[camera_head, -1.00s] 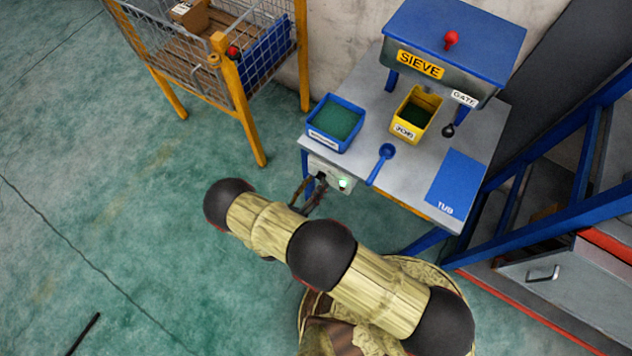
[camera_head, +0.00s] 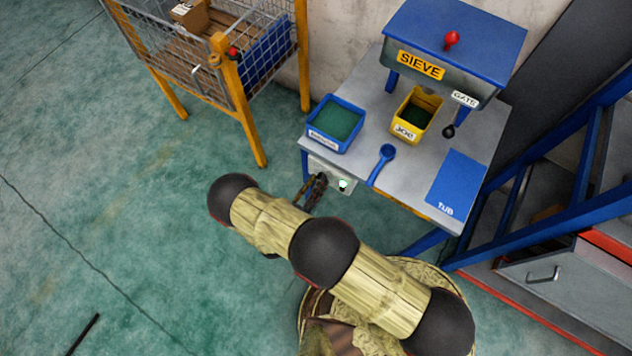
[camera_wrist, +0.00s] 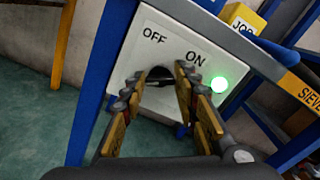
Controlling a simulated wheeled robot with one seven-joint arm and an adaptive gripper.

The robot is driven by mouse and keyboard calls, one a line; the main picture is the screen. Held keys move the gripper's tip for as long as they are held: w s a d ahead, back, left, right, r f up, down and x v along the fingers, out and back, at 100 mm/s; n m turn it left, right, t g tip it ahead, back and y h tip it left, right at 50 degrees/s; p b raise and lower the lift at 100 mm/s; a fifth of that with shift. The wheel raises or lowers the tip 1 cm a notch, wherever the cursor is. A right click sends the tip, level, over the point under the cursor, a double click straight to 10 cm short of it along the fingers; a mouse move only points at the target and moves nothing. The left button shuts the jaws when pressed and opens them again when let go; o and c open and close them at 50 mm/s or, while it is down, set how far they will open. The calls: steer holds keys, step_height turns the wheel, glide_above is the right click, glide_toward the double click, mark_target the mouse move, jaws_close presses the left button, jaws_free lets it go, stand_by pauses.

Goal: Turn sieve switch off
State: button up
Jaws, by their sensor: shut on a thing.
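The sieve switch panel is a pale plate (camera_wrist: 185,45) on the front of the table, marked OFF at left and ON at right. A green lamp (camera_wrist: 219,84) glows beside ON; it also shows in the head view (camera_head: 343,184). A dark switch knob (camera_wrist: 160,73) sits below and between the two words, partly hidden by my fingers. My gripper (camera_wrist: 158,88) is shut on the knob, one finger on each side. Which way the knob points is hard to tell. In the head view my gripper (camera_head: 317,180) is at the panel, under the table edge.
On the grey table (camera_head: 365,165) are a blue bin (camera_head: 352,107), a yellow bin (camera_head: 432,103), a blue scoop (camera_head: 386,152) and the sieve box (camera_head: 462,35). A blue table leg (camera_wrist: 98,80) stands left of the panel. A yellow-framed cage (camera_head: 228,65) stands farther left.

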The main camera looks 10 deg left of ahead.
steer(key=c, duration=0.3)
steer(key=shift+m, duration=0.4)
steer(key=shift+s+d+f+m+b, duration=0.15)
steer(key=shift+m+b, duration=0.85)
steer(key=shift+m, duration=2.75)
steer(key=shift+w+d+r+m+b, duration=0.1)
steer(key=shift+m+b, duration=0.9)
steer(key=shift+m, duration=2.75)
steer(key=o, duration=1.1)
